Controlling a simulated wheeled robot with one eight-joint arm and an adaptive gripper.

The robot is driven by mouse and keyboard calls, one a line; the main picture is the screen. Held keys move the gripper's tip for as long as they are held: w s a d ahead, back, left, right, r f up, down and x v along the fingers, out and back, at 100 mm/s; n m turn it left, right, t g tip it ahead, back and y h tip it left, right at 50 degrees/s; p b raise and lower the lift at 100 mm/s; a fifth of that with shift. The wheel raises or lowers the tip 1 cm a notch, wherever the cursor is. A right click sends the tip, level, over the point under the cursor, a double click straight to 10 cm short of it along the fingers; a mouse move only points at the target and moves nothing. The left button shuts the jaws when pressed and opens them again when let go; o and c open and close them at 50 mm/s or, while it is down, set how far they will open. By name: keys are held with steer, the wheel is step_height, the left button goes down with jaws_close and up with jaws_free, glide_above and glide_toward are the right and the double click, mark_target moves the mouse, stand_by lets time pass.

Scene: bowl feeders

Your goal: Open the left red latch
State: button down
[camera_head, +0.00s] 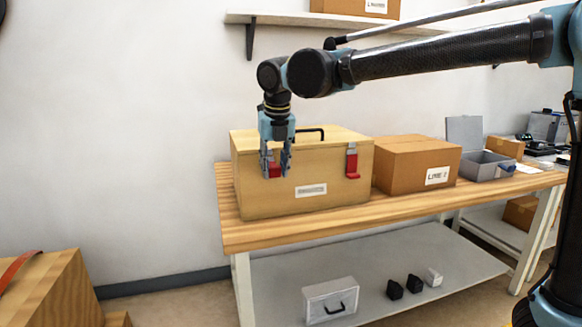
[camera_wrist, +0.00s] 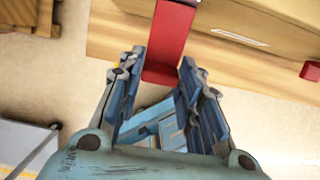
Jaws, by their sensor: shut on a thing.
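A wooden box (camera_head: 325,172) with a black lid handle (camera_head: 308,132) and a white label stands on the near end of the bench. Its left red latch (camera_head: 274,171) is on the front face, partly hidden by my gripper (camera_head: 277,172) in the head view. In the wrist view the red latch (camera_wrist: 170,40) hangs down between the fingertips of my gripper (camera_wrist: 161,75), which is shut on its lower end. The right red latch (camera_head: 352,165) lies against the front, and its end also shows in the wrist view (camera_wrist: 311,71).
A cardboard box (camera_head: 415,160) stands close right of the wooden box on the bench (camera_head: 340,216). An open grey case (camera_head: 490,165) is farther right. A lower shelf (camera_head: 380,270) holds small items. The space in front of the latches is clear.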

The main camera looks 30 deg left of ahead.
steer(key=shift+w, duration=0.3)
steer(key=c, duration=1.1)
jaws_free()
steer(key=shift+s, duration=0.1)
steer(key=shift+r, duration=0.1)
steer(key=v, duration=1.2)
